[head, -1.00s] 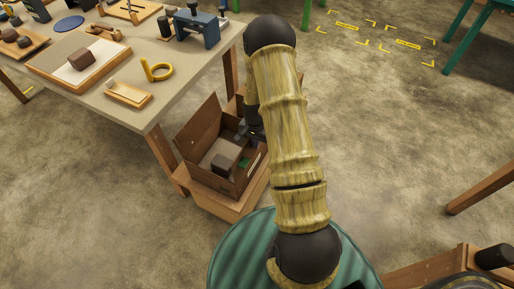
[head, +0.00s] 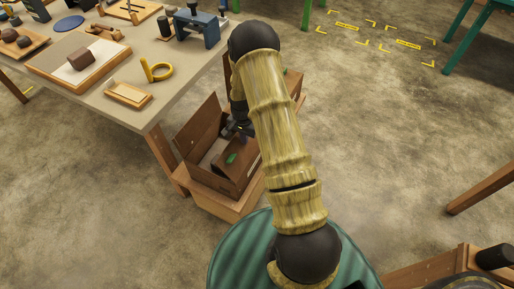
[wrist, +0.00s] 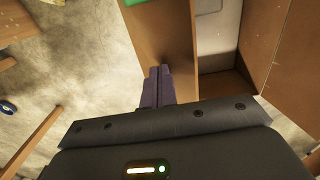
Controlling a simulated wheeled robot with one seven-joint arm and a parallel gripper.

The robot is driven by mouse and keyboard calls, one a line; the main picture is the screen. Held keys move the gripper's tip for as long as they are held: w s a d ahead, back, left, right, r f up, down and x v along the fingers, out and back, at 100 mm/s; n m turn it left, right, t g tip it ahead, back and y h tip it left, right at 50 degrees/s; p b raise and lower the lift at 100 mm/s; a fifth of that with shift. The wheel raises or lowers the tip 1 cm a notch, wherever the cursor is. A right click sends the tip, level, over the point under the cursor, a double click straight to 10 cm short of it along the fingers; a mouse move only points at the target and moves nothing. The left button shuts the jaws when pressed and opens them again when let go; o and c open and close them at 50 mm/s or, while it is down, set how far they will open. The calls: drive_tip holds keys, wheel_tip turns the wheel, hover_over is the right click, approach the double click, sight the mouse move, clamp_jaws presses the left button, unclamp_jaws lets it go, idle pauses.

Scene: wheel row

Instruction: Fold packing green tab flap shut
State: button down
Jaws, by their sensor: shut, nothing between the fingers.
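The cardboard box (head: 203,165) stands low beside the table leg. Its flap with the green tab (head: 231,158) leans inward and covers part of the opening. In the wrist view this brown flap (wrist: 165,35) runs up the middle, with the green tab at the top edge. My gripper (head: 230,130) is at the box's far side, above the opening. In the wrist view my gripper's fingers (wrist: 159,72) are pressed together, empty, over the flap's surface; whether they touch it I cannot tell. My arm hides part of the box's right side.
Another flap (head: 198,127) stands up at the box's left; a brown panel (wrist: 272,40) rises at right in the wrist view. The box sits in a wooden tray (head: 215,205). The worktable (head: 150,110) is close on the left. Open floor lies to the right.

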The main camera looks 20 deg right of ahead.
sight(240, 145)
drive_tip(key=shift+w+a, duration=0.7)
drive_tip(key=shift+w, duration=0.2)
drive_tip(key=shift+f, duration=0.1)
drive_tip(key=shift+f+b, duration=1.9)
drive_tip(key=shift+f, duration=0.95)
drive_tip(key=shift+r+p, duration=3.25)
drive_tip(key=shift+r, duration=1.35)
